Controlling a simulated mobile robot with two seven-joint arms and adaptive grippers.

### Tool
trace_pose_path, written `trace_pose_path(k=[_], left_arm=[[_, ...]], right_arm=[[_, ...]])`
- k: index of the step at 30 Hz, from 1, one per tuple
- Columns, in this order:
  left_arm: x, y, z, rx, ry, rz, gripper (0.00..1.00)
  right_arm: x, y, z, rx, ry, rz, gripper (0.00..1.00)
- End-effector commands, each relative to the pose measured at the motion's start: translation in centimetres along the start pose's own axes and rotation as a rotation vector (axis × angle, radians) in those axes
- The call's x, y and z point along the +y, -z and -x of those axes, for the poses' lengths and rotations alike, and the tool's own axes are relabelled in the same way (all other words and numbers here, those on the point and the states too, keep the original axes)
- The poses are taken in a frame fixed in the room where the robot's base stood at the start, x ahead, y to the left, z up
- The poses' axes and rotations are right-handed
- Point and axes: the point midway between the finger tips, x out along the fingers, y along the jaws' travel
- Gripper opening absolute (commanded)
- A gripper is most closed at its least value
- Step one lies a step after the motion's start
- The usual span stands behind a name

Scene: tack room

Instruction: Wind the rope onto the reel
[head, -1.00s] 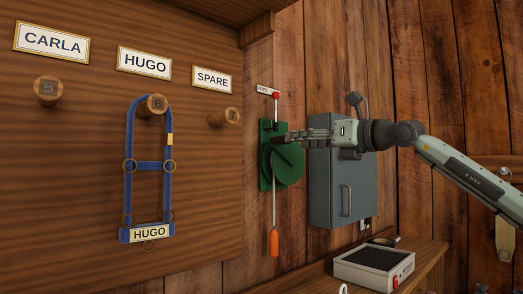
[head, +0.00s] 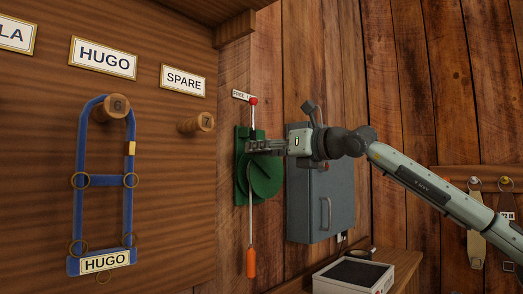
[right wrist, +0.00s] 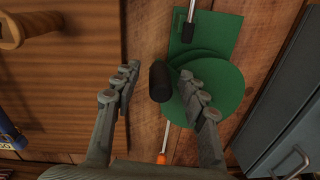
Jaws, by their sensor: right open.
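The green reel (head: 262,181) is mounted on a green backing plate (head: 242,165) on the plank wall. A lever with a red knob (head: 253,101) stands up above it. The rope (head: 250,215) hangs down from the reel to an orange end piece (head: 251,262). My right gripper (head: 250,147) is in front of the reel's upper part. In the right wrist view its fingers are open, with the reel's black crank knob (right wrist: 160,82) between them and gaps visible on both sides. The reel also shows behind them (right wrist: 222,88). My left gripper is not in view.
A grey wall cabinet (head: 322,195) stands close right of the reel. A wooden panel with pegs (head: 197,124) and a blue halter (head: 129,200) is on the left. Below right, a shelf (head: 404,264) bears a white box with a dark top (head: 354,275).

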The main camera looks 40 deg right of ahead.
Motion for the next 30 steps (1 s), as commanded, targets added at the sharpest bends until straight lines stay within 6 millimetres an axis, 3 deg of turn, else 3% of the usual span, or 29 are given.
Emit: trace_pose_path(k=[2, 12, 30], left_arm=[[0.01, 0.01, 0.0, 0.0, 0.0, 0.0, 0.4], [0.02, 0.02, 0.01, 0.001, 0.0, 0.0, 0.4], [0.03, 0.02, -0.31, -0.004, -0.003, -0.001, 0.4]], right_arm=[[0.0, 0.01, 0.0, 0.0, 0.0, 0.0, 0.41], [-0.01, 0.0, 0.0, 0.0, 0.0, 0.0, 0.0], [-0.32, -0.77, -0.02, 0.0, 0.0, -0.064, 0.0]])
